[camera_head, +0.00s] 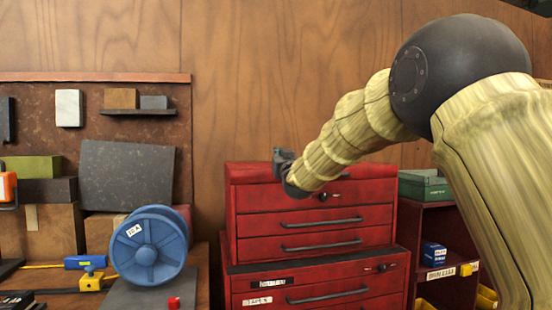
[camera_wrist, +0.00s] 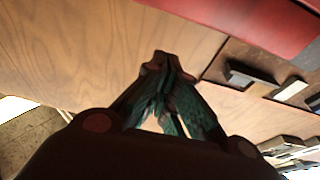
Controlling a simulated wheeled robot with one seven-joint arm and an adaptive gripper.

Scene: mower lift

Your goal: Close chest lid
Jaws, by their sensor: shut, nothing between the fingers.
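The red tool chest (camera_head: 310,235) stands in the middle of the head view, on a red drawer cabinet (camera_head: 320,285). Its lid (camera_head: 250,172) appears down, with no open interior showing, though my arm covers part of it. My gripper (camera_head: 278,155) is at the chest's upper left, by the top edge of the lid; I cannot tell whether it touches. In the wrist view my gripper (camera_wrist: 165,60) has its fingertips together and holds nothing. A red surface (camera_wrist: 250,20), probably the chest, fills the upper right of that view.
A workbench at left holds a blue reel (camera_head: 148,248), a blue-and-yellow tool (camera_head: 88,265) and boxes under a dark pegboard (camera_head: 140,135). A red shelf (camera_head: 432,225) with a green case (camera_head: 425,187) stands right of the chest. The wooden wall (camera_head: 270,70) behind is bare.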

